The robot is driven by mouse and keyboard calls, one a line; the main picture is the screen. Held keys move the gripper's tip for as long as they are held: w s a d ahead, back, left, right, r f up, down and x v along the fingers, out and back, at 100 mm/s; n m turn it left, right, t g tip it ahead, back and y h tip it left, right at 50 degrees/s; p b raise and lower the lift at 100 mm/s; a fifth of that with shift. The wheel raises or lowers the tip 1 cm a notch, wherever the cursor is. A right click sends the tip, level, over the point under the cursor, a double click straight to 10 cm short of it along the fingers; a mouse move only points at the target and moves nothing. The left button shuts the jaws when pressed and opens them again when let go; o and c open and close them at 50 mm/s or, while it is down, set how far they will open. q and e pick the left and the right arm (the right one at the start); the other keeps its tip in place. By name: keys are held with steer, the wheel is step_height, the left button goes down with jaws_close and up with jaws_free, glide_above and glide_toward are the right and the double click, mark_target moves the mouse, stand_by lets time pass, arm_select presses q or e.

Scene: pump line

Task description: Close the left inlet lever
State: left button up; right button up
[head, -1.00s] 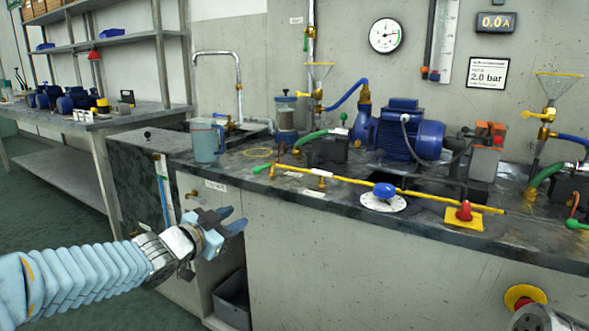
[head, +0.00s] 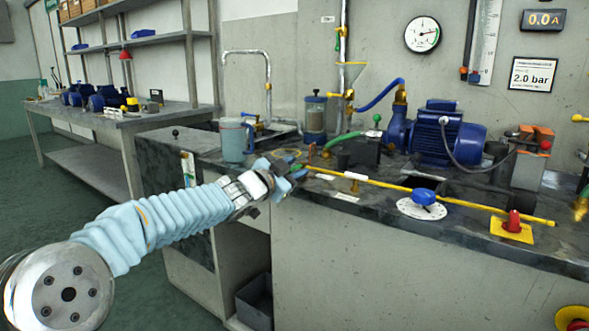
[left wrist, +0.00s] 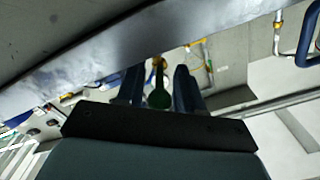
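The left inlet lever has a green handle, seen end-on in the left wrist view (left wrist: 159,98), with a yellow brass stem (left wrist: 158,66) behind it. In the head view it is mostly hidden by my left gripper (head: 288,174) at the bench's front left edge. The left wrist view shows the fingers (left wrist: 158,92) open on both sides of the green handle, with a gap beside it. I cannot tell how far the handle reaches in between them. My right gripper is not in view.
A grey-blue mug (head: 233,140) stands left of the gripper, near a sink tap. A yellow pipe (head: 390,187) runs along the bench front, past a blue knob (head: 424,197) and a red button (head: 513,222). A blue pump motor (head: 440,133) sits behind. Floor at left is free.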

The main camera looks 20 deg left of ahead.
arm_select(q)
steer(key=shift+w+d, duration=0.1)
steer(key=shift+w, duration=0.05)
steer(key=shift+c, duration=0.3)
jaws_close()
